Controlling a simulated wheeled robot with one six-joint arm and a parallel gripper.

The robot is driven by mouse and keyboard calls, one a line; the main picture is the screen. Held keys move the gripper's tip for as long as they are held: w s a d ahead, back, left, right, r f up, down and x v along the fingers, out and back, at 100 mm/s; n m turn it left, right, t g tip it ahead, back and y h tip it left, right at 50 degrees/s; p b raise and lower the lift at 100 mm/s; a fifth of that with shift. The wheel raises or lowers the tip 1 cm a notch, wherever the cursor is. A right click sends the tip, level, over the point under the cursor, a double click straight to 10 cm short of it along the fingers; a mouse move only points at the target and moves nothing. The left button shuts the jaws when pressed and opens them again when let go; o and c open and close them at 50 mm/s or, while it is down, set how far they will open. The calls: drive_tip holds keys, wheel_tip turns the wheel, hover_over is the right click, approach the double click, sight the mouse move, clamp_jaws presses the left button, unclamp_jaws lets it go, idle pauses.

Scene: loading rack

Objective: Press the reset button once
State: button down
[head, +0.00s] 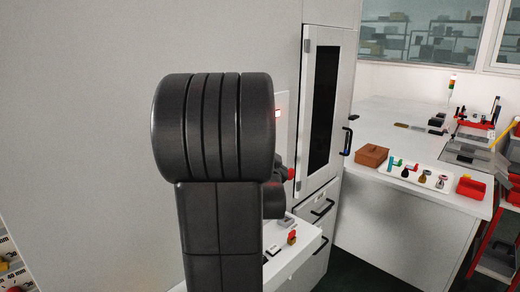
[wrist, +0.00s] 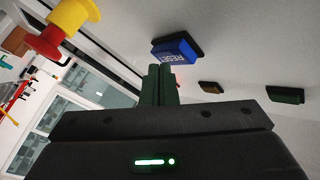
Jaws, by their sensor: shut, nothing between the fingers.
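The reset button (wrist: 174,52) is a blue block marked RESET on a dark base, on the pale panel in the wrist view. My gripper (wrist: 161,72) is shut and empty. In that view its fingertips reach up to just below the button's lower edge; I cannot tell whether they touch it. In the head view my own dark arm covers the reset button and the gripper.
A red and yellow knob (wrist: 62,26) stands out at upper left in the wrist view. An orange-brown button (wrist: 209,87) and a green button (wrist: 286,95) lie right of the fingers. A white bench (head: 405,180) holds a brown box (head: 371,155) and a tray.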

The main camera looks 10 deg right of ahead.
drive_tip(key=shift+w+a+b, duration=0.3)
idle(0.5)
drive_tip(key=shift+s+d, duration=0.1)
idle(0.3)
drive_tip(key=shift+s+d+b, duration=0.4)
drive_tip(key=shift+s+b, duration=0.15)
drive_tip(key=shift+b, duration=0.15)
drive_tip(key=s+d+b, duration=0.1)
drive_tip(key=s, duration=0.1)
drive_tip(key=s+d+b, duration=0.1)
drive_tip(key=s+d, duration=0.1)
drive_tip(key=shift+d, duration=0.1)
drive_tip(key=shift+w, duration=0.15)
idle(0.5)
